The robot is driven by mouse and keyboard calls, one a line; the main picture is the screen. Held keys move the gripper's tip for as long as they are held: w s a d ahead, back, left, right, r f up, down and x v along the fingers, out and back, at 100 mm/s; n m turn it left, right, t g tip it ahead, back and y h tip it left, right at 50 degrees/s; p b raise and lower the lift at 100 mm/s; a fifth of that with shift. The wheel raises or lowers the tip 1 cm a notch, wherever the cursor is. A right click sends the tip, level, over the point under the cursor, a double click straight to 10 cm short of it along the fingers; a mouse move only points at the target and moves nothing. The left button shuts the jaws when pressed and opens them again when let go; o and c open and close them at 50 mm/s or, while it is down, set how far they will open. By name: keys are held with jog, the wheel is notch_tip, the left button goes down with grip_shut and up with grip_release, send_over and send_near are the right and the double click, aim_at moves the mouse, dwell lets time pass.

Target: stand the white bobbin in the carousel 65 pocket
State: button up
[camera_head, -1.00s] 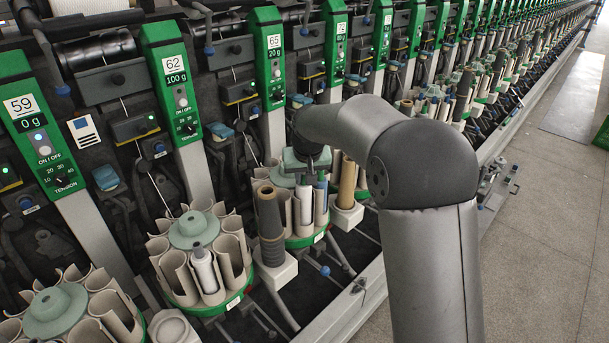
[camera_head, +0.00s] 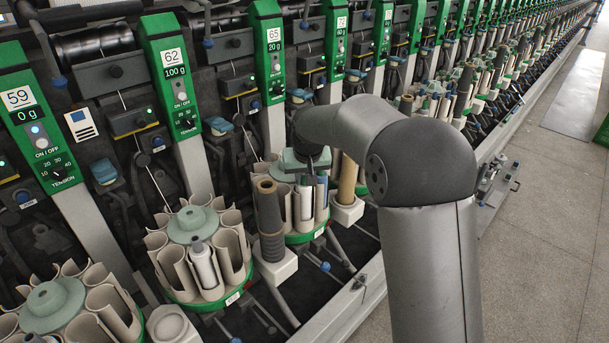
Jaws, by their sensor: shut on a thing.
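My gripper (camera_head: 307,177) is over the 65 carousel (camera_head: 303,238), below the green post marked 65 (camera_head: 268,50). It is shut on the white bobbin (camera_head: 306,202), which hangs upright beneath it among the beige pocket walls. My wrist hides the bobbin's top and part of the carousel. Whether the bobbin's foot touches the pocket floor cannot be told. A narrow blue thing (camera_head: 321,190) shows just right of the bobbin.
Another white bobbin (camera_head: 204,267) with a grey tip stands in the 62 carousel (camera_head: 222,298). A dark cone (camera_head: 270,220) on a white block stands close left of the 65 carousel, and a tan tube (camera_head: 347,182) close right.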

jog(key=o, duration=1)
jog(key=v, duration=1.7)
jog(key=shift+r, duration=0.15)
